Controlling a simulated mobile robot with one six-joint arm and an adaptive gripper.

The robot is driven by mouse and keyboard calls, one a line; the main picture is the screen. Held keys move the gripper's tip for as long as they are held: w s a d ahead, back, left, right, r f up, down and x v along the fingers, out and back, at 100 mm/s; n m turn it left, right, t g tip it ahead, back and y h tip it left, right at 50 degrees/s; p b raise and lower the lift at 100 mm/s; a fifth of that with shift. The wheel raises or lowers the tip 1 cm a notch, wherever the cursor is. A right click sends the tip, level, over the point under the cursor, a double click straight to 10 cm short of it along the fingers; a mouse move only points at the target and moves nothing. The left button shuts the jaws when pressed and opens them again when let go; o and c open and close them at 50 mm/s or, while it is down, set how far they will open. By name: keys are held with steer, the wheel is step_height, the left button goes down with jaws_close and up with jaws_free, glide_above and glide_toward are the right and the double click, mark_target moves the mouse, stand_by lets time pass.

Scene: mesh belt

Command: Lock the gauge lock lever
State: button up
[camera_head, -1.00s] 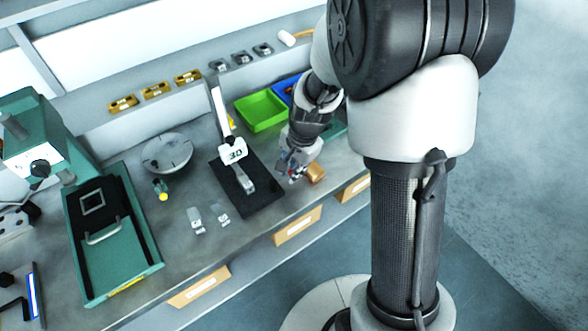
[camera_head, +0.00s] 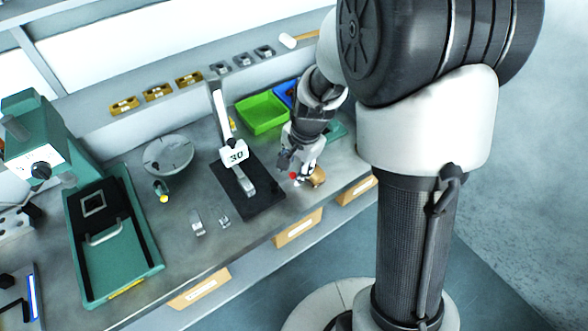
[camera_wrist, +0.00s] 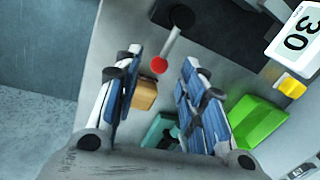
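The gauge stands on a black base (camera_head: 262,197), with a white display reading 30 (camera_head: 237,157); the display also shows at the upper right of the wrist view (camera_wrist: 295,38). The lock lever is a thin silver rod (camera_wrist: 171,42) on a dark pivot, ending in a red ball knob (camera_wrist: 159,65). In the head view the red knob (camera_head: 294,175) shows beside my gripper, right of the base. My gripper (camera_wrist: 160,58) is open, its blue-padded fingers on either side of the knob in the picture. I cannot tell whether the knob lies between the fingertips or beyond them.
A brown block (camera_head: 318,177) sits near the bench's front edge, close to my gripper. A green bin (camera_head: 262,113) and a blue bin (camera_head: 286,93) stand behind. Small metal parts (camera_head: 198,222) lie left of the base.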

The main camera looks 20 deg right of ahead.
step_height(320, 180, up, 10)
steer(key=s+d, duration=0.1)
steer(key=shift+s, duration=0.35)
steer(key=s+r+n+t, duration=0.1)
steer(key=s+r+n, duration=0.2)
steer(key=s, duration=0.3)
steer(key=s+a+r+n+t, duration=0.1)
steer(key=s+r+n, duration=0.2)
steer(key=s+n, duration=0.2)
steer(key=s+r+n+h, duration=0.1)
steer(key=s+r+n, duration=0.2)
steer(key=s, duration=0.6)
steer(key=shift+s+a+n+t, duration=0.3)
steer(key=shift+n+t, duration=0.1)
steer(key=shift+n, duration=0.1)
